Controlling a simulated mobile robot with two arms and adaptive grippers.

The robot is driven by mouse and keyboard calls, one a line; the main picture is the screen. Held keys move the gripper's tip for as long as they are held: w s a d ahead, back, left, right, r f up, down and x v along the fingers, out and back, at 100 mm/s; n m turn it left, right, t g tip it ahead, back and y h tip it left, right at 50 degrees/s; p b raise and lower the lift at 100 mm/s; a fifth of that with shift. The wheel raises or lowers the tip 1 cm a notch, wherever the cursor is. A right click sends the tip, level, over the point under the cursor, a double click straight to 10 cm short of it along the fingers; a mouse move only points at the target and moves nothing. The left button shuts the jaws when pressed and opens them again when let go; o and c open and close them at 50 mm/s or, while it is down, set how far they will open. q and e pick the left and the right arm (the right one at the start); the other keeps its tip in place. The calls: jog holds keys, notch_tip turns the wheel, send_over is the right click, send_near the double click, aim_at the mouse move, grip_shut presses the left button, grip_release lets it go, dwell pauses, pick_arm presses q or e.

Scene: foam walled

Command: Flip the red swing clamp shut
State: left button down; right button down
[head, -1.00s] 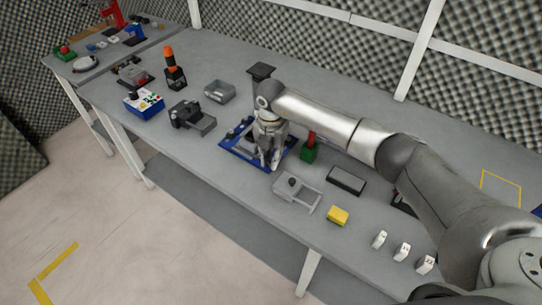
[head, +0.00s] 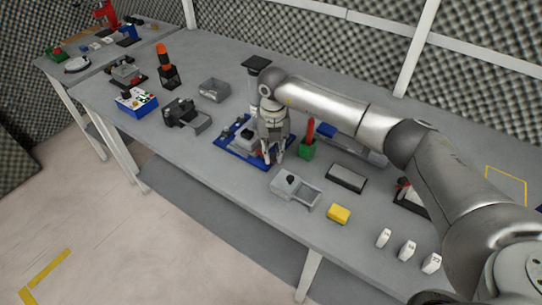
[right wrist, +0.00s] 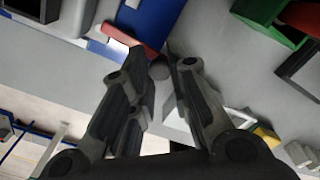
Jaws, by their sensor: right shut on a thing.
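The blue fixture plate (head: 230,152) with grey parts on it lies near the table's front edge. My right gripper (head: 273,158) points down at its right side. In the right wrist view, a short red bar (right wrist: 132,37), seemingly the red swing clamp, shows by the blue and white fixture edge (right wrist: 103,48). Its end reaches between the fingertips of my right gripper (right wrist: 162,62), with a small grey round piece (right wrist: 159,70) beside it. The fingers are nearly closed around it, and the exact contact is partly hidden. My left gripper is not in view.
A green block holding a red-handled item (head: 308,148) stands close right of the gripper. A grey tray with a black knob (head: 290,186), a yellow block (head: 339,214) and a dark-topped box (head: 346,177) are nearer right. A grey bin (head: 214,90) is behind left.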

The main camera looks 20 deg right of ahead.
aim_at(274, 154)
jog(key=shift+w+d+n+b, duration=0.2)
jog(key=shift+n+b, duration=0.25)
jog(key=shift+n, duration=0.25)
jog(key=c, duration=1.3)
grip_release()
jog(key=shift+c, duration=0.2)
notch_tip(274, 154, up, 12)
jog(key=shift+s, duration=0.1)
